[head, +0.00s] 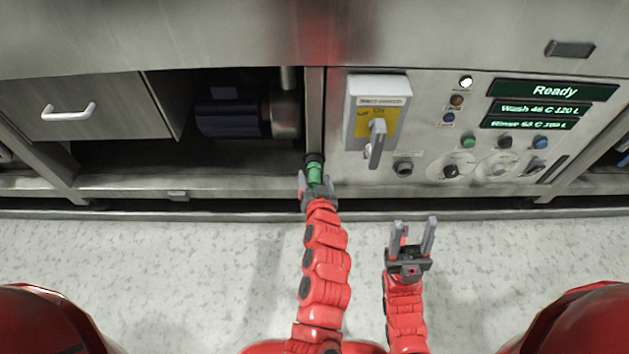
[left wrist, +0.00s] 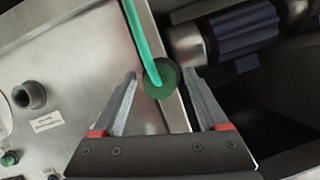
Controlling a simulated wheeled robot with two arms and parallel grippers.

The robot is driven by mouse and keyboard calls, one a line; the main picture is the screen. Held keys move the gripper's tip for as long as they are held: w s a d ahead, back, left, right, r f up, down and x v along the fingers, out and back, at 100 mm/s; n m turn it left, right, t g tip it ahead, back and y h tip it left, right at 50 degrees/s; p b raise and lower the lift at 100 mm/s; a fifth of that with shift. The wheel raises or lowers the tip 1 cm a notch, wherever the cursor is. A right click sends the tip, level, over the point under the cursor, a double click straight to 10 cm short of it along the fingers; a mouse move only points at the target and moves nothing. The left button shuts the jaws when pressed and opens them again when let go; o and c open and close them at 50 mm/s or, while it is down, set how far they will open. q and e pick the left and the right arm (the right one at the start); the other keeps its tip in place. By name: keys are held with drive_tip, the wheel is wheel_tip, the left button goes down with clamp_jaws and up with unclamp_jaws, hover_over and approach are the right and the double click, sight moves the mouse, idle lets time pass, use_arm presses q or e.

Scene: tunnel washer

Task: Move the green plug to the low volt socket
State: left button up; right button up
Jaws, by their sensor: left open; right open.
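The green plug (head: 315,173) sits at a dark round fitting (head: 313,159) on the upright post left of the control panel. In the left wrist view the plug (left wrist: 160,82) shows end-on as a dark green disc with a bright green cable (left wrist: 143,38). My left gripper (head: 316,185) is open at the plug; in the left wrist view its fingers (left wrist: 160,80) stand on either side, apart from it. A dark round socket (head: 403,168) is on the panel, also in the left wrist view (left wrist: 30,95); its label is unreadable. My right gripper (head: 412,226) is open and empty.
A grey switch box with a lever (head: 377,140) is above and left of the socket. Buttons, knobs and displays (head: 552,91) fill the panel's right. A motor (head: 230,117) sits in the dark bay left of the post. The floor (head: 170,270) is clear.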

use_arm(q)
clamp_jaws()
drive_tip(key=c, duration=0.5)
unclamp_jaws()
drive_tip(key=shift+c, duration=0.2)
clamp_jaws()
drive_tip(key=shift+f, duration=0.1)
drive_tip(key=shift+s, duration=0.1)
drive_tip(key=shift+s, duration=2.35)
